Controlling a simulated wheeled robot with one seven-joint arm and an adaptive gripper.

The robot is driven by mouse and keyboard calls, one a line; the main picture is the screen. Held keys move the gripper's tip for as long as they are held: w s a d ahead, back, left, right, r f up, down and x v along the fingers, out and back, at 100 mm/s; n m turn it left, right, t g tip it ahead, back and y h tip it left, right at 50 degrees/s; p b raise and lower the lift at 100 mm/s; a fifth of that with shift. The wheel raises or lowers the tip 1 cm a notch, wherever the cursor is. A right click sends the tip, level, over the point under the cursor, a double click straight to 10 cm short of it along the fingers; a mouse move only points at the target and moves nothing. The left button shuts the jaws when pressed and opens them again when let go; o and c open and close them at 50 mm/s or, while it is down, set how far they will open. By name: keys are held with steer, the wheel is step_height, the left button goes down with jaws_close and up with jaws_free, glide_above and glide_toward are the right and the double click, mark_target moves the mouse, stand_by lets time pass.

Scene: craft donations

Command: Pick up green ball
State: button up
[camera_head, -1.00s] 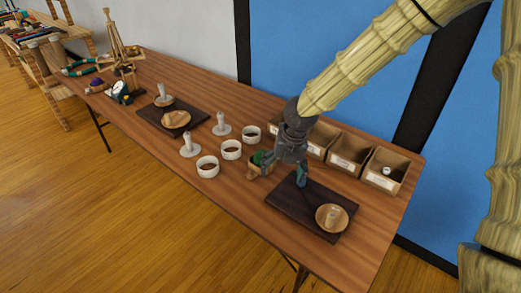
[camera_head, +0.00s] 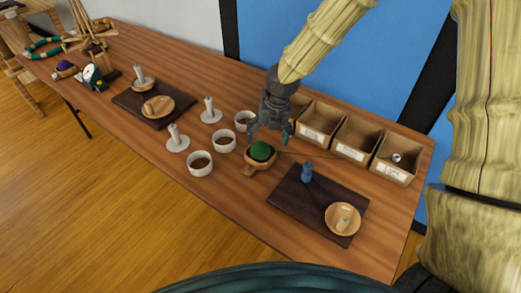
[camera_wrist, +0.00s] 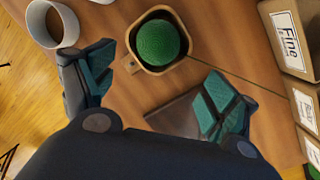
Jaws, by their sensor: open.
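The green ball (camera_head: 262,152) sits in a small wooden bowl with a handle (camera_head: 250,170) on the table. In the wrist view the ball (camera_wrist: 158,43) shows textured and round inside the bowl (camera_wrist: 178,70), ahead of my fingers. My gripper (camera_head: 268,136) is above and just behind the bowl in the head view. In the wrist view my gripper (camera_wrist: 155,92) has its teal finger pads spread wide with nothing between them. The ball lies beyond the fingertips, roughly centred between them.
White cups (camera_head: 200,163) stand left of the bowl, one close to my left finger in the wrist view (camera_wrist: 52,24). Labelled wooden bins (camera_head: 355,138) line the back right. A dark board (camera_head: 295,212) with a blue figure (camera_head: 307,172) and a wooden dish (camera_head: 343,219) lies at right front.

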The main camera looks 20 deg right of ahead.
mark_target(262, 145)
steer(key=w+f, duration=0.2)
steer(key=f, duration=0.1)
steer(key=shift+w+a, duration=0.15)
steer(key=shift+w, duration=0.05)
steer(key=shift+s+a+f+p, duration=0.1)
steer(key=shift+a+f+p, duration=0.05)
steer(key=shift+f, duration=0.3)
steer(key=shift+s+a+f+p, duration=0.1)
steer(key=shift+f+p, duration=0.05)
steer(key=shift+f, duration=0.3)
steer(key=shift+w+a+f, duration=0.1)
steer(key=shift+w+f, duration=0.15)
steer(key=shift+f, duration=0.35)
steer(key=shift+w+f, duration=0.2)
steer(key=shift+f, duration=0.4)
steer(key=shift+s+r, duration=0.1)
steer(key=shift+s, duration=0.05)
steer(key=c, duration=0.9)
